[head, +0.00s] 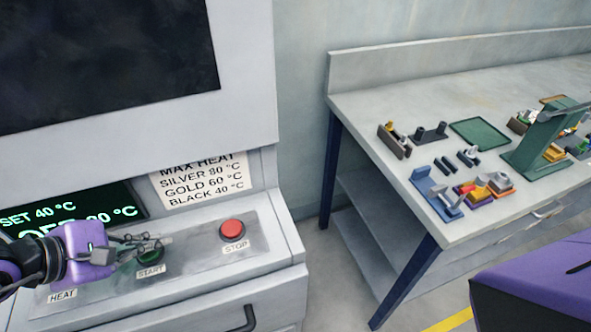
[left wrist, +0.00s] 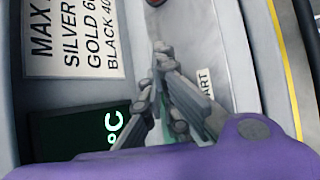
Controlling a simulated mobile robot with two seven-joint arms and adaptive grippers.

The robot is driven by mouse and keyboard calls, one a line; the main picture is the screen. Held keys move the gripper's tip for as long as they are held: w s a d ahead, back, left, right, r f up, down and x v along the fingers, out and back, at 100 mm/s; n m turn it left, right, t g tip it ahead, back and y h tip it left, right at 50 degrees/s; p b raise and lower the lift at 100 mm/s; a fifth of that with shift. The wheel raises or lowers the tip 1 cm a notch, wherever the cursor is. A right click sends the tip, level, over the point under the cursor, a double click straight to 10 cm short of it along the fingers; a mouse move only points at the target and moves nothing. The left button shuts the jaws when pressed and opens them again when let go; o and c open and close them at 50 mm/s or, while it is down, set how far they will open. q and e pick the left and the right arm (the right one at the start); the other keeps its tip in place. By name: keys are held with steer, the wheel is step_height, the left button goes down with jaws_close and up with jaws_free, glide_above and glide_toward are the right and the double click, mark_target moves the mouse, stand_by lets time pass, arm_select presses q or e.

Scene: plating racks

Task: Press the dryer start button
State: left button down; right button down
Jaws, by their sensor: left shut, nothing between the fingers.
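The green start button (head: 149,257) sits on the dryer's control panel (head: 195,255), above a START label. My left gripper (head: 160,241) comes in from the left, with its fingers shut and empty. In the head view its fingers overlap the upper edge of the button, and I cannot tell whether they touch it. In the left wrist view the closed fingers (left wrist: 161,50) reach across the panel, and they hide most of the button. The red stop button (head: 232,229) is to the right of the start button. My right gripper is not in view.
A display (head: 120,208) reading SET 40 °C is partly hidden by my left gripper. A max-heat sign (head: 200,179) is above the panel. A drawer handle (head: 245,319) is below. A workbench (head: 375,100) with racks and small parts stands at right.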

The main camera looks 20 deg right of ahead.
mark_target(156, 254)
arm_select(q)
steer(key=shift+f, duration=0.35)
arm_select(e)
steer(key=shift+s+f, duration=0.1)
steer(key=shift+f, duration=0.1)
arm_select(q)
steer(key=shift+r, duration=0.15)
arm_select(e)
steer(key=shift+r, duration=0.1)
arm_select(q)
steer(key=shift+r, duration=0.8)
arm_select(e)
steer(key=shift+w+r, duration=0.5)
